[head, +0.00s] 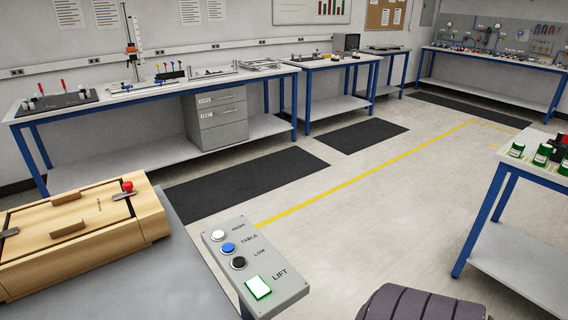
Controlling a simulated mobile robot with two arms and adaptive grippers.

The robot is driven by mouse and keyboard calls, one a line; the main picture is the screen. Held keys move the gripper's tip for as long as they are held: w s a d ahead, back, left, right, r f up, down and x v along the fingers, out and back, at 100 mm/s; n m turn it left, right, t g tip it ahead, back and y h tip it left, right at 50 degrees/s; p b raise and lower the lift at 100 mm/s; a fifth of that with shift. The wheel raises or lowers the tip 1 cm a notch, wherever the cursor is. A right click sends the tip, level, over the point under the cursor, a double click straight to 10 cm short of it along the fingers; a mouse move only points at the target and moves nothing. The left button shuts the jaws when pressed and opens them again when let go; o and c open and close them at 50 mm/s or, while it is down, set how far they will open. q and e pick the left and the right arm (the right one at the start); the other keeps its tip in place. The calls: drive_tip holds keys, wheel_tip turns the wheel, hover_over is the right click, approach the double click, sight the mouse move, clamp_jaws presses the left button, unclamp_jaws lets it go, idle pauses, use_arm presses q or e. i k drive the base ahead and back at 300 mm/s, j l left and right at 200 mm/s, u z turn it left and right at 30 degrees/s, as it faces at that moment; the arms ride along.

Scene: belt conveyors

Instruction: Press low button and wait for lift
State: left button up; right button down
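A grey control panel (285,296) stands in the lower middle of the head view. It has a white button (218,235) by the label HIGH, a blue button (228,248) by TABLE and a black low button (238,263) by LOW. At its near end, a square white lift light (258,287) with a glowing green edge sits by the label LIFT. Nothing covers the buttons. Neither of my grippers shows in the view.
A wooden box (70,238) with a red knob lies on a grey surface (165,285) left of the panel. A dark ribbed object (425,304) is at the bottom right, cut off. A blue-legged bench (530,250) stands at right. The floor between is clear.

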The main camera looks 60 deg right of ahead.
sight(238, 262)
drive_tip(key=z, duration=1.4)
